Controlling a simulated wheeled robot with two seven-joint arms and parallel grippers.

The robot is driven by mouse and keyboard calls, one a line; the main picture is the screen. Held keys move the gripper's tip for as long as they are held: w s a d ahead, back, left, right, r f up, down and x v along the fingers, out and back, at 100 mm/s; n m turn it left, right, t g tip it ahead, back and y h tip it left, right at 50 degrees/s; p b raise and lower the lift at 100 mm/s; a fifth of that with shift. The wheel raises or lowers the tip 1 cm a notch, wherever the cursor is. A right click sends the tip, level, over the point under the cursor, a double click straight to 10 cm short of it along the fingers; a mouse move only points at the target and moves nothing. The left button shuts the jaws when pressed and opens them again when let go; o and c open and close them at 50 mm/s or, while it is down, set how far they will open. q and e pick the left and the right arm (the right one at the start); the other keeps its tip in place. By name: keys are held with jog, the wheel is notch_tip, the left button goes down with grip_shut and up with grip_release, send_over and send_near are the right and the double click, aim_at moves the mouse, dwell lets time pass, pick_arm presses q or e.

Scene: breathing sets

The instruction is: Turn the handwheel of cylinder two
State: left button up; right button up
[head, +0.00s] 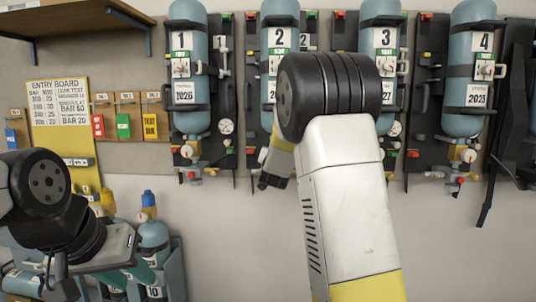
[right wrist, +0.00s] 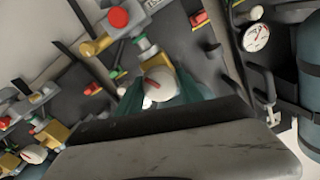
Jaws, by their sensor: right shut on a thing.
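Cylinder two (head: 279,42) is a blue bottle strapped upright to a dark wall plate. My right arm hides its lower end and valve in the head view. In the right wrist view, a white handwheel (right wrist: 160,82) with a red mark sits between the green finger pads of my right gripper (right wrist: 161,97), which is shut on it. By the arm's position this is cylinder two's handwheel; no number shows there. My left gripper (head: 127,275) is low at the left in the head view, away from the wall cylinders. Its green fingers are apart, with nothing seen between them.
Cylinder one (head: 187,90), cylinder three (head: 381,92) and cylinder four (head: 472,65) hang beside it with gauges and valves. A yellow entry board (head: 78,148) and coloured tags are at the left. A rack of blue bottles (head: 155,238) stands below, near my left gripper.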

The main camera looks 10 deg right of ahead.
jog(key=n, duration=0.6)
jog(key=shift+a, duration=0.1)
jog(key=shift+n, duration=0.4)
dwell(0.3)
jog(key=o, duration=1.4)
jog(key=v, duration=0.7)
jog(key=shift+s, duration=0.4)
jog(key=shift+a, duration=0.1)
dwell(0.4)
